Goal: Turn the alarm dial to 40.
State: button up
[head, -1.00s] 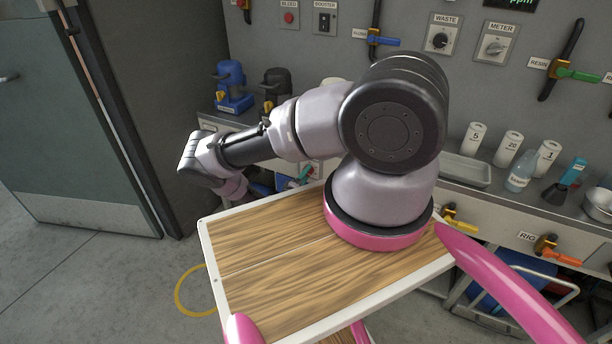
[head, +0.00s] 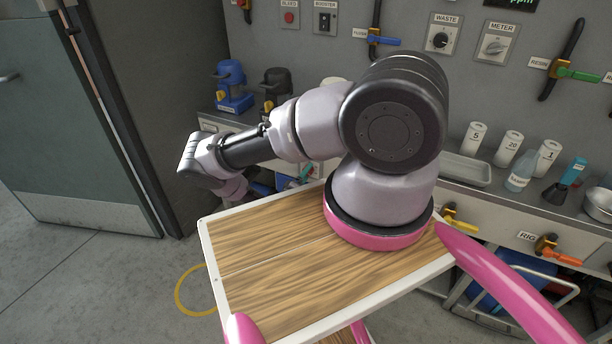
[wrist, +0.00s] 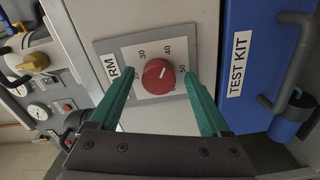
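The alarm dial is a red round knob (wrist: 158,77) on a pale scale plate in the wrist view. A label ending in "RM" is partly covered by a finger. The numbers 30 and 40 read clearly above the knob; another number at its right is small. A short pale pointer mark on the knob seems to point to the upper right, between 40 and that number. My gripper (wrist: 160,80) has two teal fingers, spread apart on either side of the knob. I see a gap at each side. In the head view my arm hides the dial.
A blue test kit box (wrist: 258,50) with a dark handle is close on the right in the wrist view. Gauges and a yellow-knobbed fitting (wrist: 33,63) are at the left. In the head view, a counter with bottles (head: 522,170) runs along the wall.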

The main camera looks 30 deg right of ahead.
jog(key=v, duration=1)
jog(key=shift+s+a, duration=0.3)
jog(key=a+r+m+g+y, duration=0.35)
jog(key=r+m+g, duration=0.2)
jog(key=r, duration=1.45)
jog(key=a+r+m+g+y, duration=0.2)
jog(key=r+m+g+y, duration=0.4)
jog(key=r, duration=1.3)
jog(key=s+r+n+t+y, duration=0.1)
jog(key=s+r+t+y, duration=0.1)
jog(key=s+r, duration=0.4)
jog(key=s+r+t+y, duration=0.2)
jog(key=s+r, duration=0.5)
jog(key=r, duration=0.7)
jog(key=s+a+r+n+t+y, duration=0.1)
jog(key=s+r+t+y, duration=0.1)
jog(key=s+r, duration=0.5)
notch_tip(320, 180, up, 3)
jog(key=shift+r+n+t+y, duration=0.1)
jog(key=shift+n+t+y, duration=0.25)
jog(key=shift+t, duration=0.5)
